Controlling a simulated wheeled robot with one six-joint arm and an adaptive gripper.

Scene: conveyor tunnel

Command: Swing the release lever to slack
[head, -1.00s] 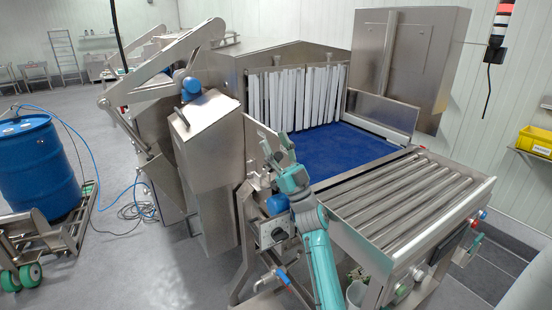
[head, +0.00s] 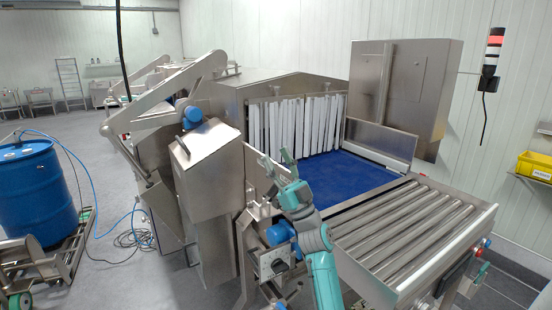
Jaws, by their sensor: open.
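My gripper (head: 275,158) is teal and grey. Its two fingers stand apart and point up, with nothing between them, in front of the tunnel mouth and left of the blue belt (head: 345,182). Just below it, on the conveyor's near side, are small metal parts (head: 258,210) and a rounded blue part (head: 278,235), partly hidden by my arm. A large metal arm (head: 165,90) with a blue knob (head: 193,117) rises at the upper left. I cannot tell for certain which part is the release lever. My gripper shows no clear contact with any part.
A steel box (head: 207,150) stands close left of my gripper. White strip curtains (head: 295,125) hang at the tunnel mouth. Rollers (head: 405,235) lie to the right of my arm.

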